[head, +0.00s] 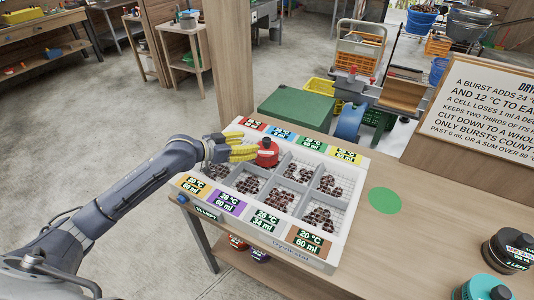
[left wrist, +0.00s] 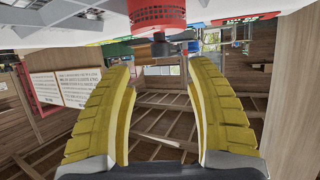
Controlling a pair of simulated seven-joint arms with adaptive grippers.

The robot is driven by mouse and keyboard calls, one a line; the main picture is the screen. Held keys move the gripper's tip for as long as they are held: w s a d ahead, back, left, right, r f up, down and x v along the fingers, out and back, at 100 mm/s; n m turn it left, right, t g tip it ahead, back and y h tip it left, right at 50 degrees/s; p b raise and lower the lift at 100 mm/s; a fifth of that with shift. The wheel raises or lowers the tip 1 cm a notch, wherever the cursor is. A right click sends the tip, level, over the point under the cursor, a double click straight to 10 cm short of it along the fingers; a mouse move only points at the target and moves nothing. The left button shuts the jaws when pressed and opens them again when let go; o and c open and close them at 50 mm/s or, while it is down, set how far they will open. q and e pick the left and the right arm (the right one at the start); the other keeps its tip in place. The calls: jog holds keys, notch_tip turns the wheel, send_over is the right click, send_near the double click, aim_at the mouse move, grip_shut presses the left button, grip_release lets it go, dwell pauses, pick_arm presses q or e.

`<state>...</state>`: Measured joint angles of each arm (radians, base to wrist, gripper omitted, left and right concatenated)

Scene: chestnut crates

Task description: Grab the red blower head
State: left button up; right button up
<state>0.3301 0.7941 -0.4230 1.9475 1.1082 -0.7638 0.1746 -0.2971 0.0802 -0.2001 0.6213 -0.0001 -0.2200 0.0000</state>
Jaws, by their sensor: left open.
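The red blower head (head: 267,155) is upright at the rear left part of the white compartment tray (head: 347,215). In the left wrist view the red blower head (left wrist: 157,16) shows at the top, beyond the fingertips and roughly centred between them; its upper edge is cut off by the frame. My left gripper (head: 252,150) has yellow fingers and points at the blower head from the left. It also shows in the left wrist view (left wrist: 160,70), its fingers apart with nothing between them. I cannot tell whether a fingertip touches the blower head. My right gripper is not in view.
The tray's cells hold dark chestnuts (head: 273,198), with coloured label cards along its edges. A green disc (head: 384,200) lies on clear tabletop to the right. A wooden post (head: 229,65) rises behind.

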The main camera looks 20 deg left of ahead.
aim_at(263, 142)
pick_arm(q)
jog(key=shift+x, duration=4.95)
grip_shut()
jog(key=shift+r, duration=0.1)
